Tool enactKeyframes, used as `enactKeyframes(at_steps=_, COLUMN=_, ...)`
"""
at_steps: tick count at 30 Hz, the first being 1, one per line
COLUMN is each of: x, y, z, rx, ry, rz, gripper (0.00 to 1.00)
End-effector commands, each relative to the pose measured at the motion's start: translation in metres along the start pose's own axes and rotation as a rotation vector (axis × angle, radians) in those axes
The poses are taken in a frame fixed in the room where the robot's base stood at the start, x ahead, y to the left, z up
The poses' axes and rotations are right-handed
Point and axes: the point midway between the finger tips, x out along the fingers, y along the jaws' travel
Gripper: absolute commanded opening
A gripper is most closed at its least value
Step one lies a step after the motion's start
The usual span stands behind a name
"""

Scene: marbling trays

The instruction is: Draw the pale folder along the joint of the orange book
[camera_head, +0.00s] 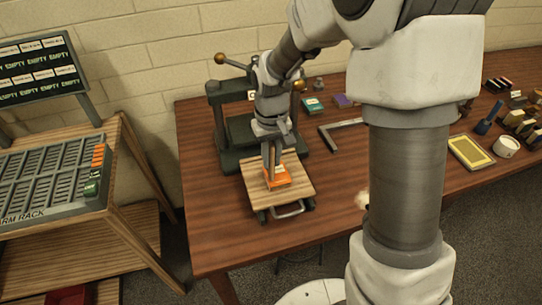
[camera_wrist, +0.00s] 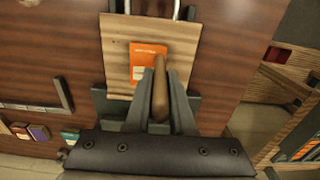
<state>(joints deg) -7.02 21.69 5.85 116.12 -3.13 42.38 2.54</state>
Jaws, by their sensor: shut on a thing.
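My gripper (camera_head: 271,158) points down over the book. In the wrist view its two grey fingers (camera_wrist: 161,90) are shut on a slim tan-brown tool, which I take to be the folder (camera_wrist: 160,98). The fingers hide part of the book.
The wooden board (camera_head: 301,191) sits in front of the dark green press frame (camera_head: 226,161). A metal square (camera_head: 329,140) lies behind it to the right. A yellow tray (camera_head: 470,152) and a white cup (camera_head: 506,147) stand further right. A rack (camera_head: 40,190) stands at left.

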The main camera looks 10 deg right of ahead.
Motion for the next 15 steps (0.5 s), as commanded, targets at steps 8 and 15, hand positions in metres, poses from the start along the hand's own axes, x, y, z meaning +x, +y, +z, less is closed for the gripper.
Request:
enactKeyframes(at_steps=8, x=0.0016, y=0.0, z=-0.0003, rx=0.0, ry=0.001, rz=0.0, gripper=0.0)
enactKeyframes(at_steps=15, x=0.0017, y=0.0, z=0.0013, rx=0.0, ry=0.0, rz=0.0, gripper=0.0)
